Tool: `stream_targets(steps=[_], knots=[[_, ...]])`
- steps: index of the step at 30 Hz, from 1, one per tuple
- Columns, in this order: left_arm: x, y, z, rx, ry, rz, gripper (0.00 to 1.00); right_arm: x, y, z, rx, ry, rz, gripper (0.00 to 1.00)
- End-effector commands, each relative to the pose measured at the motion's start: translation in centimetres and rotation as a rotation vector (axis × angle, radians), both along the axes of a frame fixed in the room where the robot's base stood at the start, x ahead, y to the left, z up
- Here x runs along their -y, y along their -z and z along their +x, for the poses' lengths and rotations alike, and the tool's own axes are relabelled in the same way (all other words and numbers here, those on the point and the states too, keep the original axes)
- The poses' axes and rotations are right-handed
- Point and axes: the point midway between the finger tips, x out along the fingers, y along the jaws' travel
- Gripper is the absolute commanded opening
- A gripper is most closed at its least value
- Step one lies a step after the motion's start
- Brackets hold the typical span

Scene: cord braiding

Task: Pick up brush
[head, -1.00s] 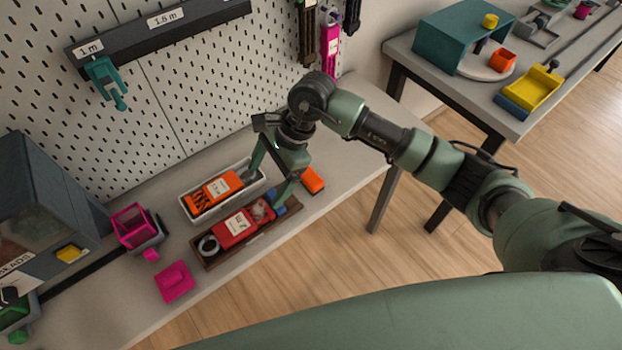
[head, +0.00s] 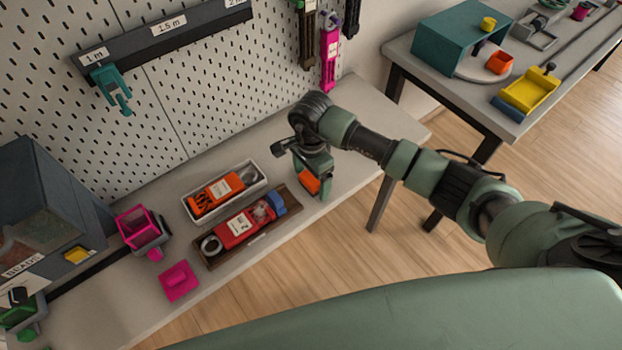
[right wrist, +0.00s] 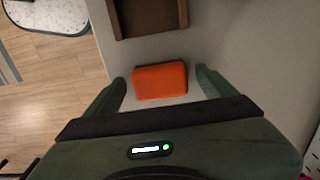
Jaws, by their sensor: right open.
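An orange block-shaped piece (head: 308,182) lies on the grey workbench near its right end; it is the likeliest brush, though no bristles show. It also shows in the right wrist view (right wrist: 160,81). My right gripper (right wrist: 161,82) is open above it, pointing down, with one finger on each side of the orange piece and visible gaps between. In the head view the right gripper (head: 312,183) partly hides the piece. My left gripper is not in view.
Left of the gripper are a brown tray (head: 208,263) with a red pack and a light tray (head: 187,211) with an orange pack. A pegboard (head: 190,90) stands behind. The bench's front edge is close. Bare bench lies to the right.

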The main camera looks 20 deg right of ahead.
Motion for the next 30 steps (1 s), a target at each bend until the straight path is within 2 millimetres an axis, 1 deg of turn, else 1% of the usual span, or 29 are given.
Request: stream_targets(steps=[5,8,9,11,12,13,20,23,26,29,30], knots=[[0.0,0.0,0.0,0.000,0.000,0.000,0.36,0.0,0.0,0.0,0.001,0.000,0.001,0.85],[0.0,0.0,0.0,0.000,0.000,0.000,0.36,0.0,0.0,0.0,0.001,0.000,0.001,0.60],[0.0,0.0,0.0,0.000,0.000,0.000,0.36,0.0,0.0,0.0,0.001,0.000,0.001,0.49],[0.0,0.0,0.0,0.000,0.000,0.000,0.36,0.0,0.0,0.0,0.001,0.000,0.001,0.33],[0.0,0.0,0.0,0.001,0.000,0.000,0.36,0.0,0.0,0.0,0.001,0.000,0.001,0.21],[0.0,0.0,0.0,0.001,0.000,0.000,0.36,0.0,0.0,0.0,0.001,0.000,0.001,0.19],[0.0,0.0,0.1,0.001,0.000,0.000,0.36,0.0,-0.1,0.0,0.001,0.000,0.001,0.19],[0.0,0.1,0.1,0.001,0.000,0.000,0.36,0.0,-0.5,0.1,0.002,0.000,0.001,0.19],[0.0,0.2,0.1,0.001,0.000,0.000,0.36,-0.1,-1.3,0.2,0.003,0.000,0.002,0.19],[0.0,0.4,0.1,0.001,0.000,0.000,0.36,0.0,-2.8,0.2,0.005,-0.001,0.002,0.19],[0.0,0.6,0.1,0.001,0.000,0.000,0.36,0.0,-3.6,0.2,0.006,-0.002,0.001,0.19]])
